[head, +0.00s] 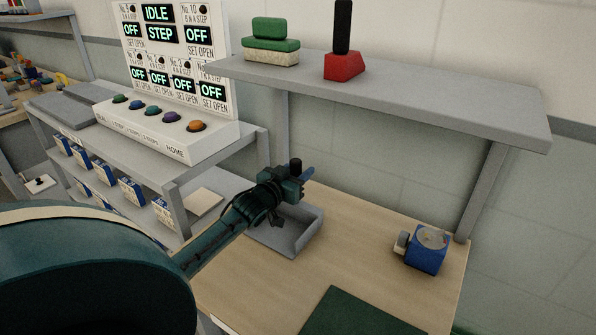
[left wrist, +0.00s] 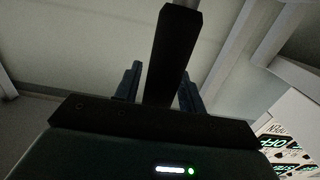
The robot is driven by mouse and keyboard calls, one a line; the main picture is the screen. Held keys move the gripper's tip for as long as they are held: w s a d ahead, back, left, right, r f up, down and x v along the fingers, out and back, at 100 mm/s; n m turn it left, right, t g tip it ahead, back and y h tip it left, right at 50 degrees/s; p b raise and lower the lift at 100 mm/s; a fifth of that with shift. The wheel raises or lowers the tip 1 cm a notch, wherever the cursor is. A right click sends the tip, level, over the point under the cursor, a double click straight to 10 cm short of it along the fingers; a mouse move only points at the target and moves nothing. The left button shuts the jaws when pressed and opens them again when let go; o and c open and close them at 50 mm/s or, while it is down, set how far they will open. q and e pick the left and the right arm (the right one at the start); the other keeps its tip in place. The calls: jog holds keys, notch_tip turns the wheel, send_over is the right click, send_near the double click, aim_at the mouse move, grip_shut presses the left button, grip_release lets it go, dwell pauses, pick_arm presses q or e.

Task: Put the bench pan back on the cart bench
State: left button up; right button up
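A grey open pan (head: 286,238) is at the wooden bench top (head: 345,255), below my left gripper. It looks to rest on the wood, but its far side is partly covered by the gripper. My left gripper (head: 301,178) is over the pan, beside an upright dark post that looks like a handle. In the left wrist view, the two blue fingers (left wrist: 160,85) stand apart. A dark bar (left wrist: 170,50) passes between them, with gaps on both sides. Whether this bar belongs to the pan is unclear. My right gripper is out of view.
A grey shelf (head: 420,100) overhangs the bench, carrying a green-topped block stack (head: 270,40) and a red block with black handle (head: 343,65). A blue device (head: 428,250) stands at right. A control panel (head: 170,75) sits on a grey cart (head: 165,178) at left. A green mat (head: 360,315) lies in front.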

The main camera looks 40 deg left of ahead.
pick_arm(q)
jog(key=shift+o, duration=0.8)
jog(key=s+d, duration=0.1)
jog(key=s, duration=1.1)
jog(key=shift+d+r, duration=0.2)
jog(key=shift+r, duration=0.05)
